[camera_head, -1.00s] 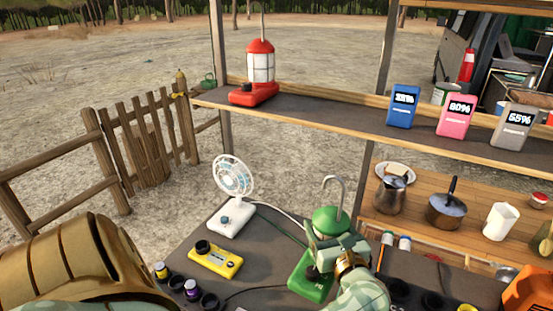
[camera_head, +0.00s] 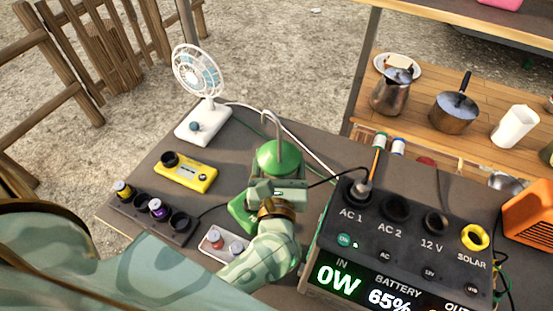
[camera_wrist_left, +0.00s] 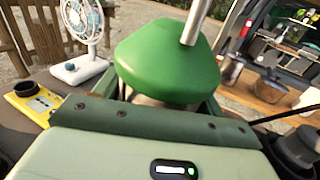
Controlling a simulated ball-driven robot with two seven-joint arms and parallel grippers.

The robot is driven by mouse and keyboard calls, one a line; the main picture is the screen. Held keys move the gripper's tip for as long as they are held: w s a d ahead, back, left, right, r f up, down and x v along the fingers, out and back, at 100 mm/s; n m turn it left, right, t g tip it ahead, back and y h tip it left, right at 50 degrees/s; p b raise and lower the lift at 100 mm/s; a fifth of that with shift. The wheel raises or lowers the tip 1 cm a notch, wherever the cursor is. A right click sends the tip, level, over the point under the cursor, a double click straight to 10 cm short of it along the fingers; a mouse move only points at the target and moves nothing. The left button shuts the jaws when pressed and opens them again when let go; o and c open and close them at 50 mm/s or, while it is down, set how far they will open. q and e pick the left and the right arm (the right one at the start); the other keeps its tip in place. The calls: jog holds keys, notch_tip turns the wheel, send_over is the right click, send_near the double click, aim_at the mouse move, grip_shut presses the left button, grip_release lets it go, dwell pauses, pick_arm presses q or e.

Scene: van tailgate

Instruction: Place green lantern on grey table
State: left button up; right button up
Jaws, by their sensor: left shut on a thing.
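The green lantern stands upright in the head view, with a green cap (camera_head: 278,158), a hooked metal handle and a green base (camera_head: 240,214). My left gripper (camera_head: 278,190) is shut on it around its middle, hiding much of its body. In the left wrist view the lantern's green cap (camera_wrist_left: 168,60) is just beyond the gripper (camera_wrist_left: 150,108). The lantern is over the dark grey table (camera_head: 232,148); I cannot tell whether its base touches the top. My right gripper is not in view.
A white fan (camera_head: 195,125), a yellow device (camera_head: 186,173) and a dark socket strip (camera_head: 150,219) are left of the lantern. A large power station (camera_head: 400,240) is close on the right. A wooden shelf (camera_head: 432,75) holds pots behind. Some table is clear behind the lantern.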

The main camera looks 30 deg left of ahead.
pick_arm(q)
jog(key=w+a+f+b, duration=0.4)
jog(key=w+f, duration=0.6)
jog(key=f, duration=0.1)
jog(key=shift+w+f+b, duration=0.4)
jog(key=shift+f, duration=0.1)
jog(key=shift+f, duration=0.15)
jog(key=o, duration=1.4)
